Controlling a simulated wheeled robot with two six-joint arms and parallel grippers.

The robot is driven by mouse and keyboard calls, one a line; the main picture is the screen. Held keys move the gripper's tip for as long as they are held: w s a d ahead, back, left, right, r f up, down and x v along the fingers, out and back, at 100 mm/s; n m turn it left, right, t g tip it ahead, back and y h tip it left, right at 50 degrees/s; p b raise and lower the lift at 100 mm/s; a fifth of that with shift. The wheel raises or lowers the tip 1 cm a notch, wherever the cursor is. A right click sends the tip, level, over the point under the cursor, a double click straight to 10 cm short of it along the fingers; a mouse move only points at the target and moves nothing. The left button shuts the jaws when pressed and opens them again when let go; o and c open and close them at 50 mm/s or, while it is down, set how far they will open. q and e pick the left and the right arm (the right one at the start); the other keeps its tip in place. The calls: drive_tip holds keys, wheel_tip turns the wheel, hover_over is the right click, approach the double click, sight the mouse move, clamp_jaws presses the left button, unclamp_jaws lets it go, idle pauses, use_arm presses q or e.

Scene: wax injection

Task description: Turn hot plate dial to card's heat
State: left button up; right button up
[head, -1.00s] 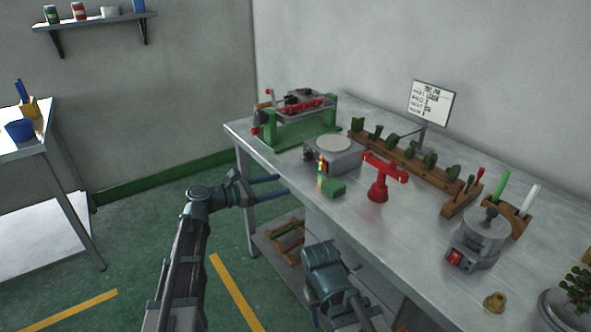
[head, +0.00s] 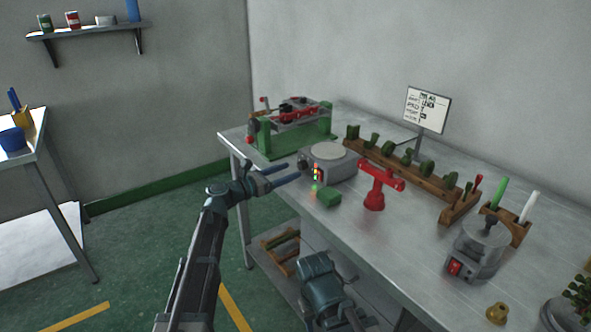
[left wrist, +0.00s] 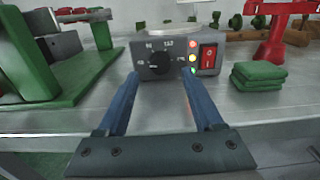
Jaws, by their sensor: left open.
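The grey hot plate (head: 334,166) with its round pale top stands on the metal bench. In the left wrist view its front (left wrist: 180,60) shows a black dial (left wrist: 160,63) with number marks around it, a column of coloured lights and a red switch (left wrist: 208,56). My left gripper (head: 293,173) is open; in the left wrist view its two blue fingers (left wrist: 160,78) point at the front, one on each side below the dial, apparently short of it. The white card (head: 427,109) stands on a post behind; its text is too small to read surely.
A green folded cloth (head: 328,198) and a red stand (head: 376,185) are right of the hot plate. A green-based fixture (head: 290,140) is at its left. A grey pot (head: 480,245) stands farther right. The bench's front edge lies below my left gripper.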

sight(299, 167)
use_arm(q)
drive_tip(key=shift+x, duration=1.7)
clamp_jaws()
